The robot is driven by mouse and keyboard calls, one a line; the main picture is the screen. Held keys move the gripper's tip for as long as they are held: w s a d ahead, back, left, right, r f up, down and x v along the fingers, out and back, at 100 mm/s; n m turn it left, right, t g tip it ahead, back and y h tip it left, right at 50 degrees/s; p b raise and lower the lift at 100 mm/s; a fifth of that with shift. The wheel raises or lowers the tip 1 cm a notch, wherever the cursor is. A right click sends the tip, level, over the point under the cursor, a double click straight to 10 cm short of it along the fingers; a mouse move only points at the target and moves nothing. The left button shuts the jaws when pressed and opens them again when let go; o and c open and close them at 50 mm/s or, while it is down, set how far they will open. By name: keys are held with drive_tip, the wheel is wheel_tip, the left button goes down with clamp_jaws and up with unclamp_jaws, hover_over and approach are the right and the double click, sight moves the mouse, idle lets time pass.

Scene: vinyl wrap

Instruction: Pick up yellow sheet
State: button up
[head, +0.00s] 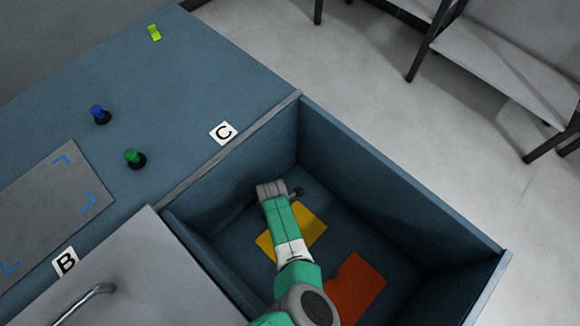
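The yellow sheet (309,224) lies inside the blue-walled bin (385,178), seemingly on its floor. My green and white arm crosses over the sheet and hides its middle; yellow shows on both sides of the arm. My gripper (297,193) is a small dark shape beside the grey wrist, inside the bin outline and just beyond the sheet's far edge in the picture. Its fingers are too small and dark to tell open from shut. I cannot tell its height above the sheet, and no sheet is seen in it.
An orange-red sheet (357,287) lies right of my arm in the bin. The bin's walls rise around the arm. A blue knob (99,114), a green knob (134,158), a grey panel (50,212) and a yellow-green piece (154,32) are on the blue worktop.

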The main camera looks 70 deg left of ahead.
drive_tip(key=shift+w+f, duration=0.15)
drive_tip(key=shift+w, duration=0.05)
clamp_jaws()
